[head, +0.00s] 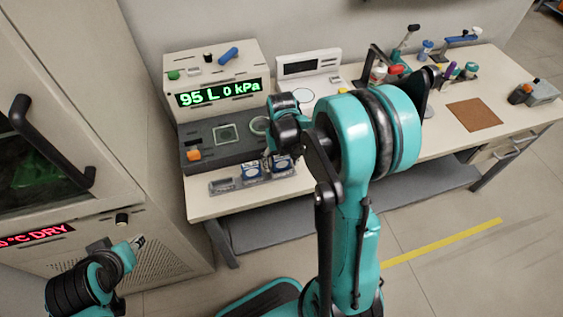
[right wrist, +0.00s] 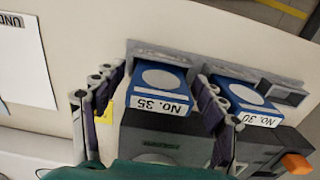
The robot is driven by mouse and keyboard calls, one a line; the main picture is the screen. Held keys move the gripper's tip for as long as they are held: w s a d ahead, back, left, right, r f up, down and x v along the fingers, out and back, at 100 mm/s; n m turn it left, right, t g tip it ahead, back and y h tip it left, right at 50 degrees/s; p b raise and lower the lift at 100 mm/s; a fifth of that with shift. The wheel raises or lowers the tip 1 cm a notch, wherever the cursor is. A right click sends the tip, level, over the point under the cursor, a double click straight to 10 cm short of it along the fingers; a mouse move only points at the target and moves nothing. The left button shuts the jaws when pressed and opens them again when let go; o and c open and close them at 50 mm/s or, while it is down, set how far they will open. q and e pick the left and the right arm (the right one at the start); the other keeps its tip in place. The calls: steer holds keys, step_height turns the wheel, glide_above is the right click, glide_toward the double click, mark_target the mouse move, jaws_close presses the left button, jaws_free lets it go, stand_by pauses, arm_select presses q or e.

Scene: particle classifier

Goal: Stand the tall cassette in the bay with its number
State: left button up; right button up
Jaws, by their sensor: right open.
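Two blue cassettes with white discs stand in a grey rack (head: 222,187). In the right wrist view, seen upside down, one reads No. 35 (right wrist: 161,90) and the other No. 30 (right wrist: 243,103). In the head view No. 30 (head: 252,170) is in the middle and No. 35 (head: 282,163) at the right, partly hidden by my arm. My right gripper (right wrist: 158,80) is open, its fingers on either side of No. 35. I cannot tell whether they touch it. No bay numbers are readable. My left gripper (head: 138,242) is low at the left, by the cabinet.
A dark instrument (head: 205,155) with an orange knob (head: 194,155) stands behind the rack. Its display (head: 220,92) reads 95 L 0 kPa. A cabinet (head: 90,130) is at the left. A brown mat (head: 474,114) lies on the bench's right, with bottles and tools behind it.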

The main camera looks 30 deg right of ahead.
step_height(320, 180, up, 11)
steer(key=p, duration=0.4)
steer(key=shift+f, duration=0.1)
steer(key=shift+s+a+r, duration=0.1)
steer(key=shift+r, duration=0.55)
steer(key=s+a+r+n+t, duration=0.2)
steer(key=s+a+r+t, duration=0.3)
steer(key=s+a, duration=0.5)
steer(key=shift+s+a+r+n+t, duration=0.25)
steer(key=shift+s+r+t, duration=0.2)
steer(key=shift+t, duration=0.65)
